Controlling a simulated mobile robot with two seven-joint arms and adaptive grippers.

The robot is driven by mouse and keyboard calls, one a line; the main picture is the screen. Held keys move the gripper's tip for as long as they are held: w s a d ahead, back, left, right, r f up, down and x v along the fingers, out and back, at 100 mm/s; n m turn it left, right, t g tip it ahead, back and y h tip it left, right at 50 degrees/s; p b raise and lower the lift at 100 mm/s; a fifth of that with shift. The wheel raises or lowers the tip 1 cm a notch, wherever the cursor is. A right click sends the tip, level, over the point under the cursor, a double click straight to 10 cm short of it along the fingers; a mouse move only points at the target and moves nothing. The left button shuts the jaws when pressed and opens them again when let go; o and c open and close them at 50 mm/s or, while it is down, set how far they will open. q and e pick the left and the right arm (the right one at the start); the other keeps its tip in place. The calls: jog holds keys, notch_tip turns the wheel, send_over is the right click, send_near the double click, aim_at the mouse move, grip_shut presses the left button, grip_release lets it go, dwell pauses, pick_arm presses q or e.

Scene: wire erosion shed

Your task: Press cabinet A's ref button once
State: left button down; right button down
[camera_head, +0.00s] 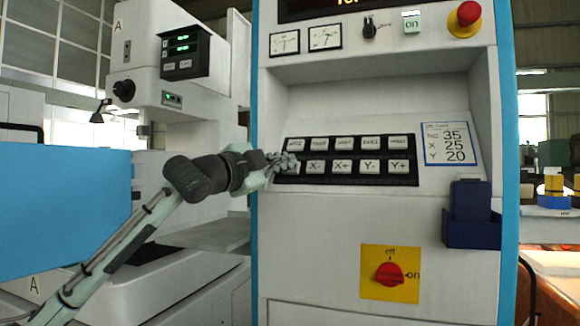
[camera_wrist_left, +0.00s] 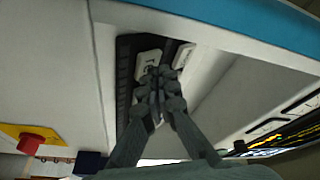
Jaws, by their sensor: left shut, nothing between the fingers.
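The cabinet (camera_head: 340,215) faces me, with a black keypad (camera_head: 350,174) of two rows of white buttons on its sloping panel. My left gripper (camera_head: 287,163) is shut and empty, its fingertips over the lower-left end of the keypad. They largely cover the lower-left button there. In the left wrist view, the fingertips (camera_wrist_left: 158,76) lie over a white button (camera_wrist_left: 148,62) whose lettering is partly hidden and unclear. Another white button (camera_wrist_left: 183,55) shows beside it. I cannot tell whether the tips touch. My right gripper is out of view.
A red rotary switch (camera_head: 390,273) on yellow sits below. A dark blue holder (camera_head: 471,215) juts out at right. A machine marked A (camera_head: 140,50) stands left.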

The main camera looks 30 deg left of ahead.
pick_arm(q)
jog(key=shift+r, duration=0.1)
jog(key=shift+s+d+r, duration=0.2)
jog(key=shift+s+r, duration=0.2)
jog(key=shift+s, duration=0.25)
jog(key=s+r, duration=0.1)
jog(key=s, duration=0.1)
jog(key=s+d+r+p, duration=0.1)
jog(key=s+r, duration=0.1)
jog(key=shift+p, duration=0.3)
jog(key=shift+f, duration=0.1)
dwell(0.8)
